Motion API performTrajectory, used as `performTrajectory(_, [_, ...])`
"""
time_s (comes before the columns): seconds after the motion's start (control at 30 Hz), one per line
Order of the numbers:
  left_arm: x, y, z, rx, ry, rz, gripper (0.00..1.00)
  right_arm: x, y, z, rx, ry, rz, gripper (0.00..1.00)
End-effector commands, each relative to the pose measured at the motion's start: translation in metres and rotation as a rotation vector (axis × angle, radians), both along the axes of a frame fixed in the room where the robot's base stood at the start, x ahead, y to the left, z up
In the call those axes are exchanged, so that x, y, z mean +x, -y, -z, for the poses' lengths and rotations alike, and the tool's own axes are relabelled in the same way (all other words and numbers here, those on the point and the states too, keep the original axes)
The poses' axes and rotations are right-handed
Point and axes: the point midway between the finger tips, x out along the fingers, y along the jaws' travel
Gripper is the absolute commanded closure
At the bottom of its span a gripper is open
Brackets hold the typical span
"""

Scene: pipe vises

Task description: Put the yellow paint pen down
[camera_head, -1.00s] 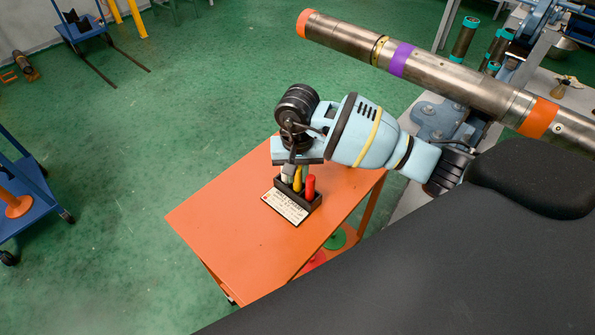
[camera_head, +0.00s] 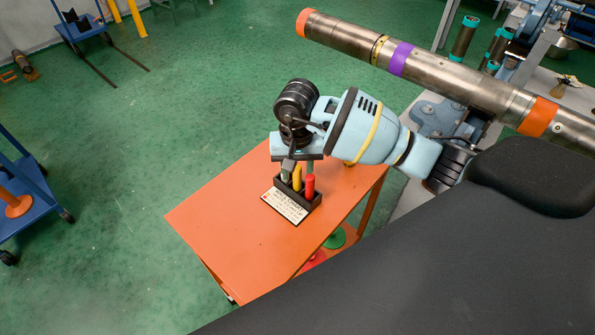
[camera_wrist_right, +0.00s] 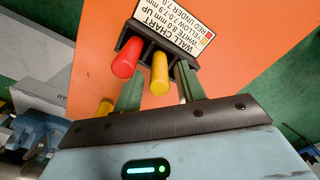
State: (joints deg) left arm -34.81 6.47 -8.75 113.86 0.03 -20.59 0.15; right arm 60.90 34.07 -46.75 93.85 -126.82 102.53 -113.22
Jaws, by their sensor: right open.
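The yellow paint pen (camera_head: 297,177) stands upright in a small black holder (camera_head: 313,205) on the orange table. In the right wrist view the yellow pen (camera_wrist_right: 160,74) is in the holder next to the red pen (camera_wrist_right: 127,58). My right gripper (camera_wrist_right: 160,90) is open, with its fingers apart on either side of the yellow pen's near end. In the head view my right gripper (camera_head: 298,166) is just above the holder and partly hides the pens. My left gripper is not in view.
A printed card (camera_head: 285,206) fronts the holder, with sizes for white, yellow and red. The orange table (camera_head: 230,225) is clear to the front left. A long steel pipe (camera_head: 440,80) with coloured bands lies behind my right arm. Another yellow round end (camera_wrist_right: 105,107) shows beside a finger.

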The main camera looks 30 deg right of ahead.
Motion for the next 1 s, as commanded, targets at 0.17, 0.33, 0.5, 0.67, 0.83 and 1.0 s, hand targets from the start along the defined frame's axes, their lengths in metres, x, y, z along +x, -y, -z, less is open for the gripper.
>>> performTrajectory(0.17, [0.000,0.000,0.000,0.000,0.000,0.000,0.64,0.001,0.001,-0.034,-0.002,0.005,-0.001,0.59])
performTrajectory(0.33, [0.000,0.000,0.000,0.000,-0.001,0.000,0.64,0.001,0.001,-0.068,-0.002,0.002,-0.001,0.59])
performTrajectory(0.5, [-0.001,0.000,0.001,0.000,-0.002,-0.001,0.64,0.000,0.000,-0.094,-0.003,0.001,0.000,0.59])
performTrajectory(0.67, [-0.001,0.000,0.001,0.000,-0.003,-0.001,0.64,0.000,0.000,-0.107,-0.003,-0.001,-0.001,0.59])
performTrajectory(0.83, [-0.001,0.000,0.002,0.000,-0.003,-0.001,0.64,-0.001,0.000,-0.111,-0.002,-0.002,-0.001,0.59])
performTrajectory(1.0, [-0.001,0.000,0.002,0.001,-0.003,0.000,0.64,-0.001,0.000,-0.111,-0.002,-0.002,-0.001,0.59])
